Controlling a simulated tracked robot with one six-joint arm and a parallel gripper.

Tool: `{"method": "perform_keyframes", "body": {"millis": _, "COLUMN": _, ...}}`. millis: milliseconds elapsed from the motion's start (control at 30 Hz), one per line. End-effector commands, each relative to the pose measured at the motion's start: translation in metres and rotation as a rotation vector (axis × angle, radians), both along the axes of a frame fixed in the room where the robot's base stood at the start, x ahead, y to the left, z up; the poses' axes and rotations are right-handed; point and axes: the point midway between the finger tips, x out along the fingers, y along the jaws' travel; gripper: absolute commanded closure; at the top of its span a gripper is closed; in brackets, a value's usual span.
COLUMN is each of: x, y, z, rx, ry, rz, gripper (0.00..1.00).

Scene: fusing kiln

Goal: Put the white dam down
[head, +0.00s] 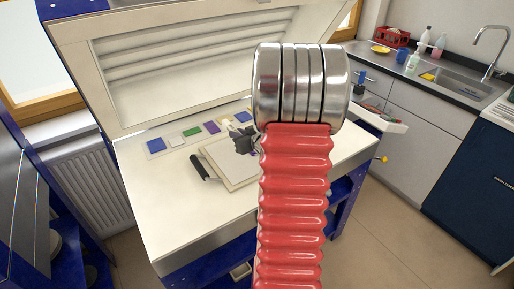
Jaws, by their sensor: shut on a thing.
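My gripper (244,140) shows as a small dark grey shape over the far right part of a white square board (232,180) on the kiln's pale bed. It is partly hidden behind my own red arm. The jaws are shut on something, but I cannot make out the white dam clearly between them. White on white, the dam does not stand apart from the board here. I cannot tell whether what is held touches the board.
A black-handled tool (200,168) lies at the board's left edge. A row of coloured squares, including a blue one (156,146) and a green one (192,132), lies behind. The raised kiln lid (120,110) stands at the back. The front left bed is clear.

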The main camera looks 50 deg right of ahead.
Motion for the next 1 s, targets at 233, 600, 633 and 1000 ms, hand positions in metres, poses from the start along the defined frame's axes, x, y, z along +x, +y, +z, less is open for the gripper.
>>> {"method": "perform_keyframes", "body": {"millis": 233, "x": 0.000, "y": 0.000, "z": -0.019, "rx": 0.004, "ry": 0.002, "rz": 0.000, "gripper": 1.00}}
{"method": "perform_keyframes", "body": {"millis": 600, "x": 0.000, "y": 0.000, "z": -0.058, "rx": 0.001, "ry": 0.001, "rz": 0.000, "gripper": 1.00}}
{"method": "perform_keyframes", "body": {"millis": 633, "x": 0.000, "y": 0.000, "z": -0.059, "rx": 0.001, "ry": 0.000, "rz": 0.000, "gripper": 1.00}}
{"method": "perform_keyframes", "body": {"millis": 1000, "x": 0.000, "y": 0.000, "z": -0.063, "rx": 0.001, "ry": 0.001, "rz": 0.000, "gripper": 1.00}}
